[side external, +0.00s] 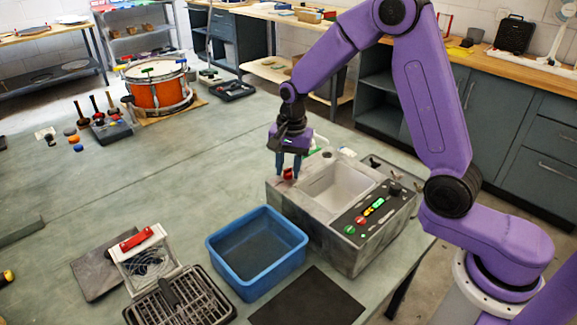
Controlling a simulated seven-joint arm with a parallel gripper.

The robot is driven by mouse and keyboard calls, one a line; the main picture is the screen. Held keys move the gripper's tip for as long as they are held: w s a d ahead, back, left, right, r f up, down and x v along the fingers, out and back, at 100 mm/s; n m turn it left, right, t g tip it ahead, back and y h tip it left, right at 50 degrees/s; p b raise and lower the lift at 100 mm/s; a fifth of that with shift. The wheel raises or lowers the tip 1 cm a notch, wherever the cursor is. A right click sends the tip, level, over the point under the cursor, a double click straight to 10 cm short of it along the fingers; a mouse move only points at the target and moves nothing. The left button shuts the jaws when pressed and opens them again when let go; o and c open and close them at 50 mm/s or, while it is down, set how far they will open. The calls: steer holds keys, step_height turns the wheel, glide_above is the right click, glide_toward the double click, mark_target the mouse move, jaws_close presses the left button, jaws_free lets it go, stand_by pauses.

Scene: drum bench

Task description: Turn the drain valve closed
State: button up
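My gripper (288,170) points straight down at the left corner of a grey sink unit (342,230) with a pale basin (333,187). Its two blue fingers are apart, with a small red part (288,174) between and just below their tips. This red part looks like the drain valve's handle, at the unit's edge. The fingers hide some of it. I cannot tell whether they touch it or which way the valve is turned.
A blue tub (257,249) stands left of the sink unit, near a wire rack (180,299) and a dark mat (308,297). The unit's panel has coloured buttons (366,216). An orange drum (158,88) stands farther back. The bench's middle left is clear.

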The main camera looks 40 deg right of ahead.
jaws_close()
steer(key=shift+n, duration=0.3)
steer(key=n, duration=0.6)
steer(key=shift+w, duration=0.1)
steer(key=n, duration=0.5)
steer(key=shift+n, duration=0.4)
steer(key=n, duration=0.4)
steer(key=shift+r+n+g, duration=0.1)
steer(key=shift+n+g, duration=0.2)
steer(key=shift+w, duration=0.1)
